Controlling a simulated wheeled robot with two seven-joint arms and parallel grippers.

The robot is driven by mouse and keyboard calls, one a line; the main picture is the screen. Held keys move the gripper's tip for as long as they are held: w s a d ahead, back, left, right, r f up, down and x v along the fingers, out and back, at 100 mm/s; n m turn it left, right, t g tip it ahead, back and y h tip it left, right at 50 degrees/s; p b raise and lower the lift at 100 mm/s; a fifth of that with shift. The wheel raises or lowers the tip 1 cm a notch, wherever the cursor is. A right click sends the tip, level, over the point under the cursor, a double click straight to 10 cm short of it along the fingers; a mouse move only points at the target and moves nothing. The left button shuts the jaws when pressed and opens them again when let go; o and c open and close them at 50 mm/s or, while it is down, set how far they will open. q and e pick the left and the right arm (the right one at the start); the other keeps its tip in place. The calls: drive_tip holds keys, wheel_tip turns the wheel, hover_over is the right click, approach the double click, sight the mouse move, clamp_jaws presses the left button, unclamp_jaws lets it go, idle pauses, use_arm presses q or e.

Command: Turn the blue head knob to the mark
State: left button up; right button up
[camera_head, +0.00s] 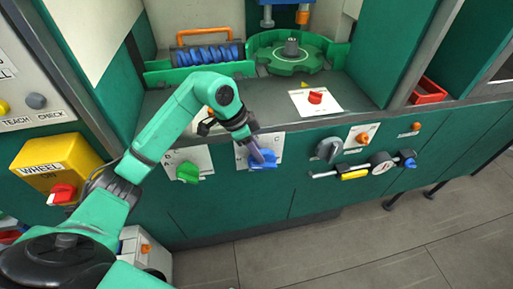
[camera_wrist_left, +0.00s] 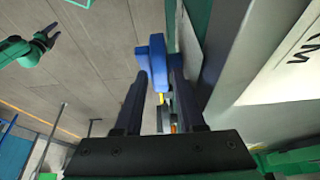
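The blue head knob (camera_head: 262,160) sits on a white plate on the green cabinet front, partly hidden by my left gripper. My left gripper (camera_head: 257,152) reaches it from above. In the left wrist view, the blue knob (camera_wrist_left: 156,62) lies at the tips of the two dark fingers of my left gripper (camera_wrist_left: 160,75), partly between them. The fingers stand apart, with no clear squeeze on the knob. The mark is not readable. A small green arm with a dark gripper (camera_wrist_left: 47,40), apparently my right one, shows far off over the floor; its finger opening is unclear.
A green knob (camera_head: 188,172) is left of the blue one; a grey knob (camera_head: 328,149) and a yellow-handled bar (camera_head: 354,175) are to the right. A red knob (camera_head: 315,97) is on the ledge above. A yellow box (camera_head: 55,165) with a red knob stands at left.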

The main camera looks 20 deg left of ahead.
sight(267, 150)
use_arm(q)
drive_tip(key=shift+c, duration=0.3)
clamp_jaws()
drive_tip(key=shift+r+p, duration=0.2)
drive_tip(key=shift+p, duration=0.25)
drive_tip(key=y+p, duration=0.1)
drive_tip(key=p, duration=0.1)
drive_tip(key=d+g+y+p, duration=0.1)
drive_tip(key=p, duration=0.2)
drive_tip(key=shift+w+r+g, duration=0.3)
drive_tip(key=shift+w+r, duration=0.1)
drive_tip(key=shift+w+d+f+g+y+p, duration=0.2)
drive_tip(key=shift+d+g+y+p, duration=0.15)
drive_tip(key=shift+y+p, duration=0.45)
drive_tip(key=shift+w+d+f+g+y, duration=0.15)
drive_tip(key=shift+d+g+y, duration=0.1)
drive_tip(key=shift+y, duration=0.25)
drive_tip(key=shift+w+d+f+g+y, duration=0.2)
drive_tip(key=shift+g+y, duration=0.2)
drive_tip(key=shift+y, duration=0.2)
